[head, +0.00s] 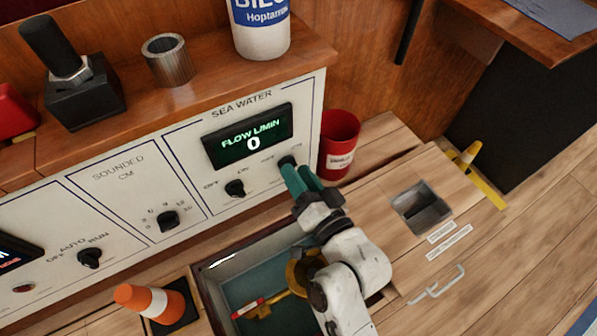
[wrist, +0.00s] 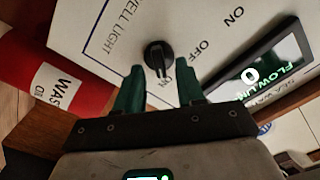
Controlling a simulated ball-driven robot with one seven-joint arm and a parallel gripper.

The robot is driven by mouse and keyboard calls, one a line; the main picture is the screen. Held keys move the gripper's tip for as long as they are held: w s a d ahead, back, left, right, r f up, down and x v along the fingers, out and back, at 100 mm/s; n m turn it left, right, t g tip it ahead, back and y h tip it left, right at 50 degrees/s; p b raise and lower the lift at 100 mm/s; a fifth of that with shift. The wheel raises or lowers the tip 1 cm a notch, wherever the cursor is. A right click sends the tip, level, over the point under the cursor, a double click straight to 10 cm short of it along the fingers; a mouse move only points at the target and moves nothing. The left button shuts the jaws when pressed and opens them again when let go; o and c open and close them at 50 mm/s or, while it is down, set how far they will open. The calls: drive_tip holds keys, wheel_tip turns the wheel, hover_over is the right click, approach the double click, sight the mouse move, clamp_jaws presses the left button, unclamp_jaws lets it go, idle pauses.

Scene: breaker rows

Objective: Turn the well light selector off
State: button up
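The well light selector (wrist: 158,55) is a round black knob on the white panel, beside the printed words WELL LIGHT, with OFF and ON labels near it. Its grip bar runs down the wrist picture and seems to point toward the ON label. In the head view the selector (head: 287,161) is partly hidden by my gripper (head: 297,178). My gripper is open, its two green fingers (wrist: 160,78) apart and empty. The fingertips are close to the knob, on either side of its lower end; I cannot tell whether they touch it.
A second black selector (head: 235,188) sits left of it, below the flow display (head: 248,136) reading 0. A red bin (head: 339,142) stands close right of the panel. An open well (head: 222,282) lies below my arm; an orange-white cone (head: 152,300) stands left of it.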

drive_tip(key=shift+w+a, duration=0.15)
drive_tip(key=shift+w, duration=0.1)
drive_tip(key=shift+c, duration=0.4)
clamp_jaws()
